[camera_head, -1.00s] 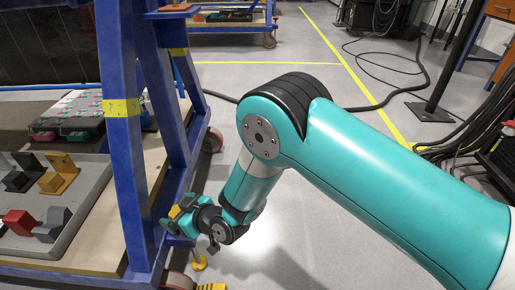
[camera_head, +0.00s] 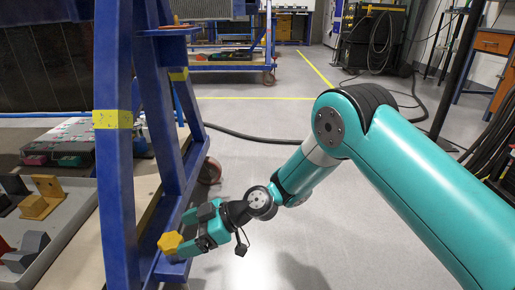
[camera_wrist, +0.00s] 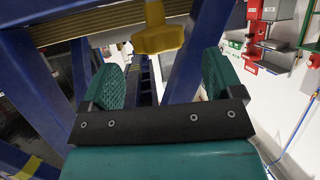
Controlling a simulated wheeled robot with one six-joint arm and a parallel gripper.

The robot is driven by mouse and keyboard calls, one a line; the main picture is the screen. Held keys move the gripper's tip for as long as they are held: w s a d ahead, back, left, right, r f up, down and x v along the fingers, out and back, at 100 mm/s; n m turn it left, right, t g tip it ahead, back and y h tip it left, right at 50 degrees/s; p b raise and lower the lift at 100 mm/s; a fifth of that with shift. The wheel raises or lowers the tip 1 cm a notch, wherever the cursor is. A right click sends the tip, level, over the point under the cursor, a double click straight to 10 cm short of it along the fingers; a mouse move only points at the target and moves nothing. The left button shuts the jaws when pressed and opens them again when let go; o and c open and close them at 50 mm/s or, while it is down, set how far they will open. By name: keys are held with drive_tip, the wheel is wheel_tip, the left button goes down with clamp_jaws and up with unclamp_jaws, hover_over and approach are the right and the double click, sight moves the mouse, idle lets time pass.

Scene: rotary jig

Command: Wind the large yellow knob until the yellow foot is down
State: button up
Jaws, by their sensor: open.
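The large yellow knob (camera_head: 170,243) is at the lower left of the head view, by the foot of the blue frame. My gripper (camera_head: 184,233) is beside it, reaching in from the right with its fingers toward it. In the wrist view the yellow knob (camera_wrist: 157,38), with a yellow stem above it, shows at the top centre. It lies in line with the gap between the two teal fingers of my gripper (camera_wrist: 162,70), near their tips. The fingers are open, and I see no grip on the knob. The yellow foot is not visible now.
The blue frame's upright (camera_head: 115,190) stands just left of my gripper. A grey tray (camera_head: 75,222) with angled blocks lies on the frame's left side. A caster (camera_head: 211,171) is behind. Floor to the right is clear, with a black cable (camera_head: 245,136) across it.

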drive_tip(key=r+p+v, duration=0.1)
drive_tip(key=p+v, duration=0.5)
drive_tip(key=v, duration=0.7)
drive_tip(key=s+d+r+m+h+p, duration=0.1)
drive_tip(key=s+r+h+p, duration=0.1)
drive_tip(key=r, duration=0.6)
drive_tip(key=s+d+r+m+h+p, duration=0.2)
drive_tip(key=s+r, duration=0.1)
drive_tip(key=r, duration=0.6)
drive_tip(key=shift+s+p, duration=0.3)
drive_tip(key=shift+p, duration=0.05)
drive_tip(key=shift+f, duration=0.1)
drive_tip(key=n+t+y+b, duration=0.15)
drive_tip(key=y+b, duration=0.25)
drive_tip(key=b, duration=0.6)
approach(173, 239)
drive_tip(key=shift+n+g, duration=0.25)
drive_tip(key=shift+n, duration=0.1)
drive_tip(key=b+x, duration=0.8)
drive_tip(key=x, duration=0.1)
drive_tip(key=shift+w+a+f, duration=0.1)
drive_tip(key=shift+a+f, duration=0.1)
drive_tip(key=shift+f, duration=0.1)
drive_tip(key=shift+a+f, duration=0.1)
drive_tip(key=shift+a, duration=0.5)
